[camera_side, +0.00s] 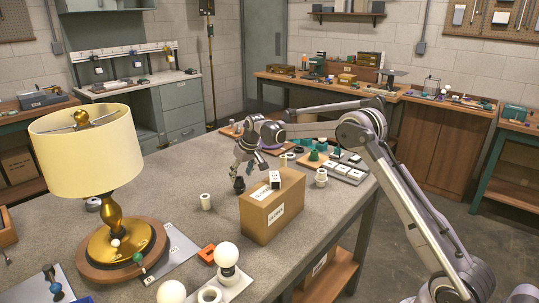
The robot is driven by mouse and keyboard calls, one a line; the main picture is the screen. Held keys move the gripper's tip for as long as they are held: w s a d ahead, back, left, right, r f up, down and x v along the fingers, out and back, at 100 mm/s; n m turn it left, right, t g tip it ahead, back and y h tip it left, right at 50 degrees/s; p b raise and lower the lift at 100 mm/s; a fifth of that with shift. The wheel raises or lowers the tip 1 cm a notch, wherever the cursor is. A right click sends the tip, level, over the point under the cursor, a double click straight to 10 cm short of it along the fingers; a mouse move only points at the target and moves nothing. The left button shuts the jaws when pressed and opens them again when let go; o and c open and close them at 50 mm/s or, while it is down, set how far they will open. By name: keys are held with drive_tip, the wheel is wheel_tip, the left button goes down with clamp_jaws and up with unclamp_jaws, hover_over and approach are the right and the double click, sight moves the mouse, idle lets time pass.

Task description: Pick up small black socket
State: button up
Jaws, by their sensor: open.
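My gripper (238,174) hangs at the end of my arm over the middle of the table, just left of a cardboard box, and points down. It is open. A small dark shape (239,186), which looks like the black socket, shows right under the fingertips on the table. It is too small to tell whether the fingers touch it or stand around it. Dark fingertips and dark socket blend together here.
The cardboard box (272,207) stands close on the right, with a small white and black item (274,179) on top. A white cylinder (206,201) stands to the left. A brass lamp (115,235) fills the left side. Several small parts lie behind the box.

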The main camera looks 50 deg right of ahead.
sight(239, 178)
drive_tip(key=shift+x, duration=1.8)
drive_tip(key=shift+w+a, duration=0.1)
drive_tip(key=shift+a, duration=0.05)
drive_tip(key=shift+c, duration=0.3)
clamp_jaws()
